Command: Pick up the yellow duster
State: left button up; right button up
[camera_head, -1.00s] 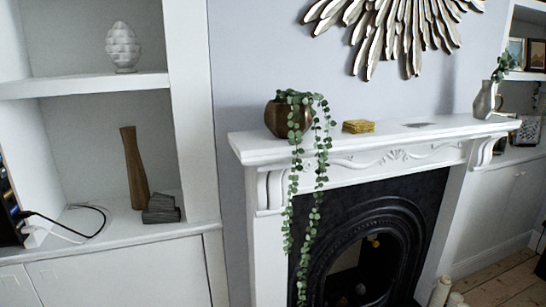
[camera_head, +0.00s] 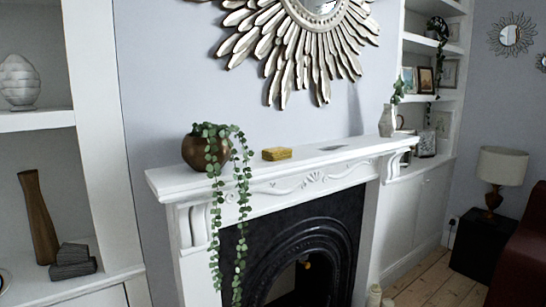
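A small yellow block-shaped item (camera_head: 277,154), which looks like the yellow duster, lies on the white mantelpiece (camera_head: 330,160). It sits to the right of a round brown pot with a trailing plant and to the left of a flat grey item. Nothing covers it. Neither of my grippers shows in the head view.
The brown pot (camera_head: 206,152) has vines hanging over the mantel front. A flat grey item (camera_head: 333,147) lies on the mantel. A black fireplace (camera_head: 298,250) is below. Shelves flank it; a lamp (camera_head: 501,168) stands on a black cabinet at right. Bare floorboards (camera_head: 432,285) show at lower right.

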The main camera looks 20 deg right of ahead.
aim_at(278, 154)
jog(key=i+l, duration=0.2)
jog(key=l, duration=0.15)
jog(key=i+l+u, duration=0.1)
jog(key=l, duration=0.2)
jog(key=i+l, duration=0.4)
jog(key=l, duration=0.3)
jog(key=i+l+u, duration=0.1)
jog(key=i+l, duration=0.1)
jog(key=l, duration=0.1)
